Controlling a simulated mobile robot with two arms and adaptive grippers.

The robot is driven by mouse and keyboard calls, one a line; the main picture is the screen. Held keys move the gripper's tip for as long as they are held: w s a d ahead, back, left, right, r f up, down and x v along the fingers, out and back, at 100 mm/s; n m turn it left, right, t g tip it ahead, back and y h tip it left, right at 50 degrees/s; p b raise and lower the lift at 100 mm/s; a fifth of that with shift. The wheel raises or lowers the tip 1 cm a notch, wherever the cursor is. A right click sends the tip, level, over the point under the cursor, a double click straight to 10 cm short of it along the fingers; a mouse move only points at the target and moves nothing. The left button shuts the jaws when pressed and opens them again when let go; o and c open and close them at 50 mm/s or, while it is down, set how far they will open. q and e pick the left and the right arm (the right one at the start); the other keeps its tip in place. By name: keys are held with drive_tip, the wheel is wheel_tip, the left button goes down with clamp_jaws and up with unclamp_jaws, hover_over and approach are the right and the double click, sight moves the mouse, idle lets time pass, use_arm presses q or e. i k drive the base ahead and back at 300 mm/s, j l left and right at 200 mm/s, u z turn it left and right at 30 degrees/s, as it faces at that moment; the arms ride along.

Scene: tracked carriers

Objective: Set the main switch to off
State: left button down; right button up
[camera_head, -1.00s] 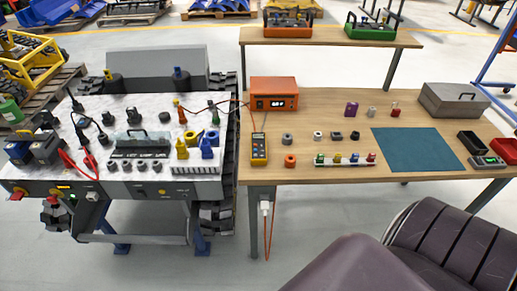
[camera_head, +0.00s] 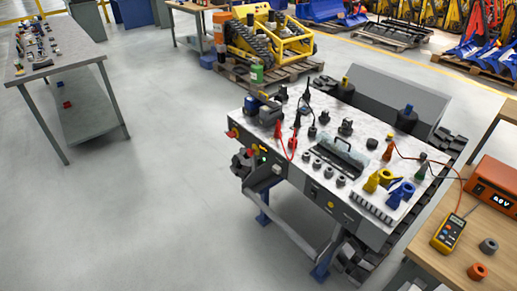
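The tracked carrier (camera_head: 345,225) stands at the centre right, with its light top panel full of parts. On the left end of its dark front panel is a red knob on yellow (camera_head: 233,133), which looks like the main switch. Its setting is too small to read. A small lit orange display (camera_head: 263,149) sits to its right, with another small red part near it. Neither of my grippers is in view.
A wooden bench (camera_head: 440,268) with an orange meter box (camera_head: 493,187) and a yellow multimeter (camera_head: 448,233) stands at the lower right. A grey table (camera_head: 55,68) is at the upper left. The floor between the table and carrier is clear.

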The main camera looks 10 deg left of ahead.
sight(231, 134)
drive_tip(key=z, duration=0.3)
drive_tip(key=i+j+z, duration=0.25)
drive_tip(key=j, duration=0.25)
drive_tip(key=j+z, duration=0.25)
drive_tip(key=j, duration=0.2)
drive_tip(key=j+z, duration=0.25)
drive_tip(key=j, duration=0.25)
